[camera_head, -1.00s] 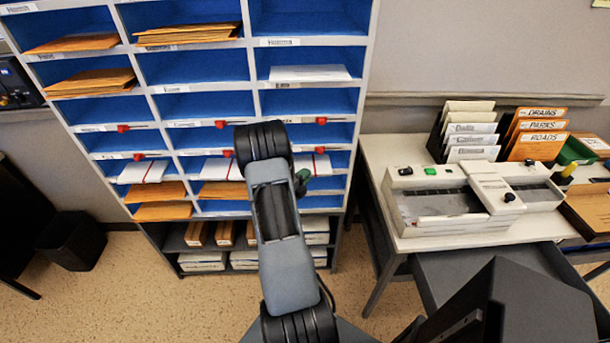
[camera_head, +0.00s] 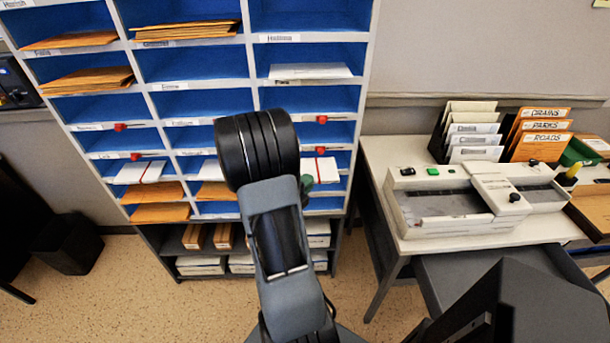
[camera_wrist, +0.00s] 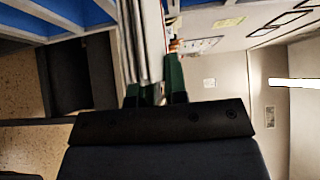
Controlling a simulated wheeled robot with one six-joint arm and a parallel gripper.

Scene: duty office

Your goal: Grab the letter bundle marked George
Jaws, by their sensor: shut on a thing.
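In the wrist view my gripper (camera_wrist: 155,92) has its green fingers shut on a white letter bundle (camera_wrist: 146,40) with a thin red band. The bundle sticks out beyond the fingertips and is seen edge-on. In the head view my arm covers most of the gripper; a bit of green finger (camera_head: 306,187) shows beside a white bundle with a red band (camera_head: 322,169) in the right column. Whether that is the held one, I cannot tell. Another white banded bundle (camera_head: 138,172) lies in the left column. No name on a bundle is readable.
The pigeonhole rack (camera_head: 368,60) has blue compartments, some with brown envelopes (camera_head: 86,82), and red tabs on several shelf edges. A desk (camera_head: 380,150) at the right bears a franking machine (camera_head: 435,208) and letter holders (camera_head: 540,140). Floor at the left front is clear.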

